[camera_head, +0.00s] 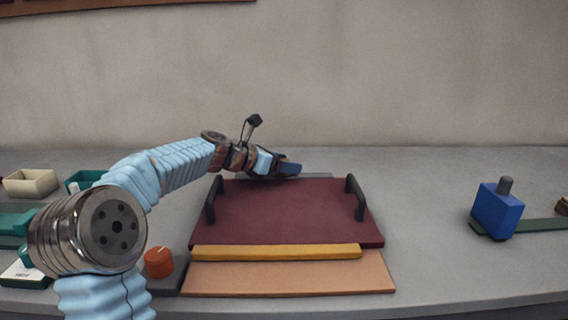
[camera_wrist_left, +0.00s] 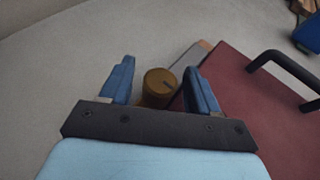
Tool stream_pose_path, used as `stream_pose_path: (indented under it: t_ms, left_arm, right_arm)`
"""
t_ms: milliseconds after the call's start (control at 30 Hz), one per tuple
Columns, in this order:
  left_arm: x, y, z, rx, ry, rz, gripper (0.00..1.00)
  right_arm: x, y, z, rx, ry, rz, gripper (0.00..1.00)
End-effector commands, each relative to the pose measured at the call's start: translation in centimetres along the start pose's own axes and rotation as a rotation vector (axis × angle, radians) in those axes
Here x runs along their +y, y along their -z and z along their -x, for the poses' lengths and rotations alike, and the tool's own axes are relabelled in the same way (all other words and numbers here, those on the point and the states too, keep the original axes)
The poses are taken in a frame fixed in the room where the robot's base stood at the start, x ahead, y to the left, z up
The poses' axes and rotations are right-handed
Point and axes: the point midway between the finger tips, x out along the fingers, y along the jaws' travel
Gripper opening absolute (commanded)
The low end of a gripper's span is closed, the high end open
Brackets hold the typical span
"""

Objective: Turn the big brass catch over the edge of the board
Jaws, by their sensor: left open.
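The dark red board (camera_head: 285,210) lies flat on the table with a black handle at each side. In the left wrist view, the board (camera_wrist_left: 245,110) fills the right side. A round brass catch (camera_wrist_left: 158,88) with a dark line on its top sits beside the board's edge. My left gripper (camera_head: 288,168) is at the board's far edge. In the wrist view its blue fingers (camera_wrist_left: 158,68) are apart, one on each side of the catch. I cannot tell whether they touch it. The head view does not show the catch. My right gripper is out of view.
A yellow bar (camera_head: 277,252) and a tan panel (camera_head: 290,275) lie along the board's front. An orange knob (camera_head: 158,262) stands at front left. A blue block (camera_head: 497,210) stands at right, a cream bin (camera_head: 31,182) at far left.

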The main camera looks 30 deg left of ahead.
Motion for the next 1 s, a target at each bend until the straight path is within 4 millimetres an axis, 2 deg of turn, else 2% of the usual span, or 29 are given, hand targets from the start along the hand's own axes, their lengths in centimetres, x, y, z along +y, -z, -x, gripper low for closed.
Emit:
stream_pose_path:
  t_ms: [133, 467, 733, 1000]
  left_arm:
    - [0.0, 0.0, 0.0, 0.0, 0.0, 0.0, 0.6]
    - [0.0, 0.0, 0.1, 0.0, 0.0, 0.0, 0.1]
    - [-0.1, -0.1, 0.1, 0.0, -0.026, 0.011, 0.1]
    - [-0.2, -0.3, 0.2, 0.001, -0.16, 0.065, 0.1]
  right_arm:
    - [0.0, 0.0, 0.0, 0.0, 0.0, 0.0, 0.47]
    - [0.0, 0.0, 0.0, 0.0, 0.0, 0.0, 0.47]
    - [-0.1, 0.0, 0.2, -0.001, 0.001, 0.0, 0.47]
    - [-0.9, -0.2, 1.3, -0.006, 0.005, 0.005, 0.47]
